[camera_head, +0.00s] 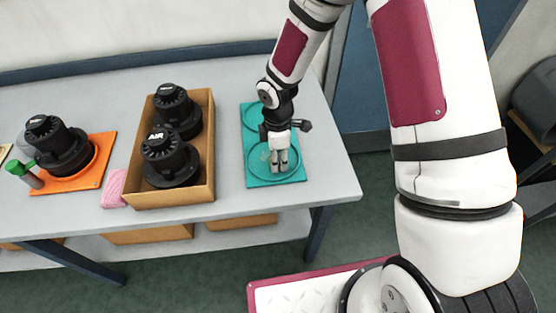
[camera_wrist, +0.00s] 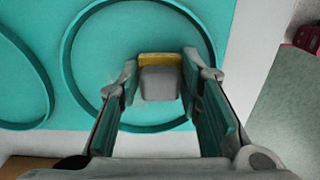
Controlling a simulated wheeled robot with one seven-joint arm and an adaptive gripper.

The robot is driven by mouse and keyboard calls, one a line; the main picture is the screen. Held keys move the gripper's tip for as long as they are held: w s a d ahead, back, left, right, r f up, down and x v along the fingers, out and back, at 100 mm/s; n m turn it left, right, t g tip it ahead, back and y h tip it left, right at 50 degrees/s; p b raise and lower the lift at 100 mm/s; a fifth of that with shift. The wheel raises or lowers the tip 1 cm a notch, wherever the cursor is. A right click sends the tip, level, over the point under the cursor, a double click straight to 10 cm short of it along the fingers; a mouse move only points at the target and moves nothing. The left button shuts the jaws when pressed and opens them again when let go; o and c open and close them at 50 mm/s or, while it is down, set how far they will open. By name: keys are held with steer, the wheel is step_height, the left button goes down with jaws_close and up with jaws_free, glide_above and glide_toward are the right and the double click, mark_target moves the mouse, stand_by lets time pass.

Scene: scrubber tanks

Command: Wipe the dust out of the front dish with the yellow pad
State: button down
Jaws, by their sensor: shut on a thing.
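A teal tray (camera_head: 294,181) with two round dishes lies at the right end of the table. My gripper (camera_head: 279,169) points down over the front dish (camera_head: 257,172), the one nearer the table's front edge. In the wrist view my gripper (camera_wrist: 160,85) is shut on a grey block (camera_wrist: 159,86) with the yellow pad (camera_wrist: 160,59) at its far side. The pad is inside the front dish's ring (camera_wrist: 70,60); whether it touches the floor of the dish cannot be told. Faint pale marks may be dust. The back dish (camera_head: 250,115) is partly hidden by my arm.
A cardboard box (camera_head: 206,150) with two black knobbed units stands left of the tray. A pink sponge (camera_head: 115,188) lies beside it. Bare table lies between box and tray.

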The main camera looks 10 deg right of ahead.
steer(key=shift+w+d+f+b, duration=0.1)
steer(key=shift+w+b, duration=0.6)
steer(key=shift+w, duration=0.85)
steer(key=shift+w+d+b, duration=0.1)
steer(key=shift+w+b, duration=0.6)
steer(key=shift+w, duration=0.8)
steer(key=shift+a, duration=0.1)
steer(key=shift+r+p, duration=1.15)
steer(key=shift+r, duration=1.95)
steer(key=shift+r, duration=0.1)
step_height(320, 180, up, 3)
steer(key=shift+f+p, duration=0.1)
steer(key=shift+p, duration=0.4)
